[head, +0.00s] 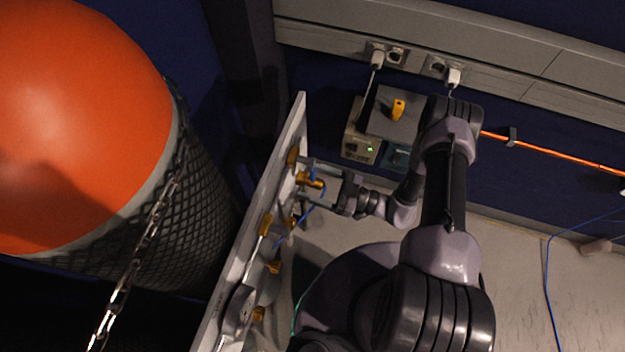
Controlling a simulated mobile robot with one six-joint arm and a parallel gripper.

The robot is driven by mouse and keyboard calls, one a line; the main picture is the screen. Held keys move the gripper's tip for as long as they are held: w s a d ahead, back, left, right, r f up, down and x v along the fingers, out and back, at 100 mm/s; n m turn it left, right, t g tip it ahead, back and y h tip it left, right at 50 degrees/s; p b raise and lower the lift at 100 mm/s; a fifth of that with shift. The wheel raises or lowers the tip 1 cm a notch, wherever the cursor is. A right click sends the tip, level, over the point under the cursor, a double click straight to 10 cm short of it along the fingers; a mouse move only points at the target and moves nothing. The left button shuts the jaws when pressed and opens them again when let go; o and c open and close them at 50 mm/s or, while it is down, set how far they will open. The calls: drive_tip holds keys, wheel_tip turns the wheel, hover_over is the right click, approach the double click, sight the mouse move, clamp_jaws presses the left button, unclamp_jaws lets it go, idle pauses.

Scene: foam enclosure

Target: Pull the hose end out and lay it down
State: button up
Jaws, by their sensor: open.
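My gripper (311,182) is open beside the pale upright panel (287,157). Its two fingers point left toward the panel, one on each side of a brass fitting (316,184). A thin blue hose (301,221) curves near the fingers and runs down along the panel's face. One end of the hose is close to the brass fitting between the fingers. I cannot tell whether it sits in that fitting or whether the fingers touch it.
More brass fittings (265,224) line the panel. A large orange-topped drum in netting (206,215) stands left, with a chain (123,283). Boxes (360,140) stand behind by the wall sockets (386,56).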

drive_tip(key=shift+d, duration=0.1)
drive_tip(key=p+v, duration=0.2)
drive_tip(key=v, duration=1.5)
drive_tip(key=shift+d, duration=0.15)
